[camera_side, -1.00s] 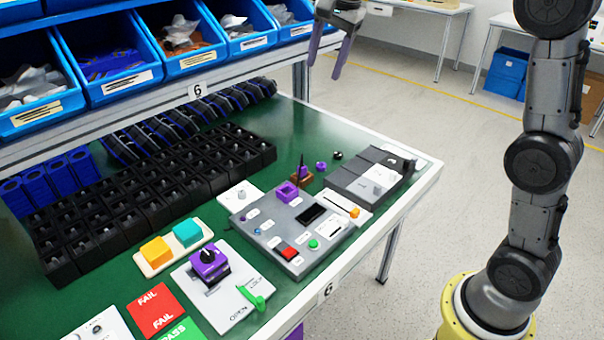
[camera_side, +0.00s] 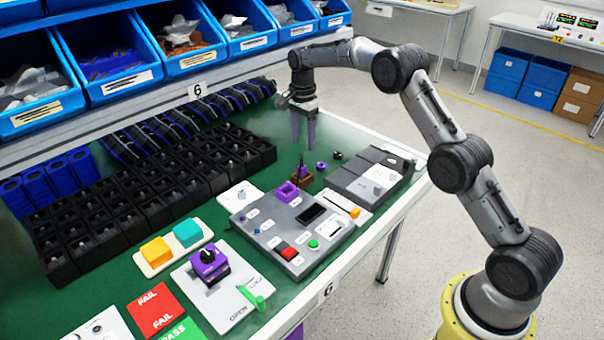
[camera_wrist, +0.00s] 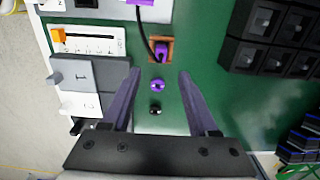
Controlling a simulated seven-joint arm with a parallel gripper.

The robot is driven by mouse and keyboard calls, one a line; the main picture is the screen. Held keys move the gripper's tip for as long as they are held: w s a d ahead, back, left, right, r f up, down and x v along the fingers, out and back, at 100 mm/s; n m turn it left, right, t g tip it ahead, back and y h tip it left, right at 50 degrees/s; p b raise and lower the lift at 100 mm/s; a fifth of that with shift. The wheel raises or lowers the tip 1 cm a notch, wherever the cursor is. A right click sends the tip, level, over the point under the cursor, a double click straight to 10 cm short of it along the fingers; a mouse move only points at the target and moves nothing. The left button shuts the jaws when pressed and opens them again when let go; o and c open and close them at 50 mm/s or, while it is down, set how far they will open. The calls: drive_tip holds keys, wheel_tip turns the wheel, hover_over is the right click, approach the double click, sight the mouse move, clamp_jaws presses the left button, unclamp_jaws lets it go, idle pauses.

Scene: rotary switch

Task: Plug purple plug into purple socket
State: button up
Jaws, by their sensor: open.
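The purple plug (camera_side: 302,170) stands in a small brown holder (camera_side: 303,180) on the green table, with a thin black cable. It also shows in the wrist view (camera_wrist: 161,50). A small round purple piece (camera_side: 321,165), which looks like the purple socket, sits beside the holder; it shows in the wrist view (camera_wrist: 157,86). My gripper (camera_side: 303,145) is open and empty, pointing down above the table, just behind the plug in the side view. In the wrist view the round purple piece lies between the fingers (camera_wrist: 160,73), and the plug lies beyond the tips.
A round black piece (camera_side: 337,155) is next to the purple one. A grey panel (camera_side: 262,219) with buttons and a purple block (camera_side: 287,192) is in front. Grey switch boxes (camera_side: 350,184) stand to the right, and black bins (camera_side: 228,153) to the left. Blue shelf bins (camera_side: 244,30) hang behind.

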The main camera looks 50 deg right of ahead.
sight(302, 164)
wheel_tip(302, 164, down, 10)
drive_tip(key=shift+w+r, duration=0.1)
drive_tip(key=shift+r, duration=0.1)
idle(0.3)
drive_tip(key=shift+c, duration=0.3)
clamp_jaws()
